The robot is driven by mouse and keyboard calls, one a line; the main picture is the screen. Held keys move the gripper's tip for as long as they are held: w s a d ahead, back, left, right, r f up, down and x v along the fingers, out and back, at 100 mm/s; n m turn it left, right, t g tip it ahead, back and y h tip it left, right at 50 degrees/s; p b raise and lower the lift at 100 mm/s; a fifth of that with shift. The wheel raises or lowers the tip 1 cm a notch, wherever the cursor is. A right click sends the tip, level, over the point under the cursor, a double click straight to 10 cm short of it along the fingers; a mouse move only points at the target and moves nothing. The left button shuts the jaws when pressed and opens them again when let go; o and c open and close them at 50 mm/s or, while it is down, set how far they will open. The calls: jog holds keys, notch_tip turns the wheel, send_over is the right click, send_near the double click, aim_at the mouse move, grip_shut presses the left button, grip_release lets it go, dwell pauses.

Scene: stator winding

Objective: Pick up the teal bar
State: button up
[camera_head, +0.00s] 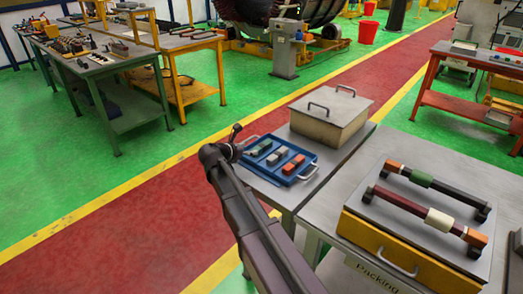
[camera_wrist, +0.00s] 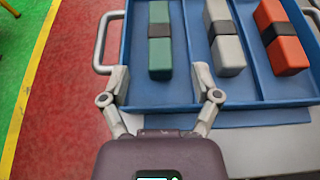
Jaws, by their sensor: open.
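The teal bar (camera_wrist: 159,58) is a block with a dark band around its middle. It lies in the left compartment of a blue tray (camera_wrist: 190,87), lengthwise in the wrist view. In the head view the tray (camera_head: 303,176) sits at the near left of a grey table, and the teal bar (camera_head: 262,145) is small there. My gripper (camera_wrist: 160,80) is open and empty. Its fingertips stand either side of the bar's near end in the wrist view, apart from it. In the head view my gripper (camera_head: 236,146) is at the tray's left side.
A grey bar (camera_wrist: 226,50) and an orange-red bar (camera_wrist: 282,35) lie in the compartments to the right. A lidded metal box (camera_head: 331,118) stands behind the tray. A yellow-sided packing case (camera_head: 385,245) with two segmented rods stands to the right. The tray has side handles (camera_wrist: 103,43).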

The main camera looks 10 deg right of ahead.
aim_at(255, 149)
jog(key=b+x, duration=0.1)
jog(key=x, duration=0.1)
jog(key=b+x, duration=0.1)
jog(key=x, duration=0.1)
jog(key=shift+f, duration=0.3)
jog(key=shift+w+d+f, duration=0.15)
jog(key=shift+w+d, duration=0.2)
jog(key=shift+d, duration=0.05)
jog(key=shift+c, duration=0.2)
grip_shut()
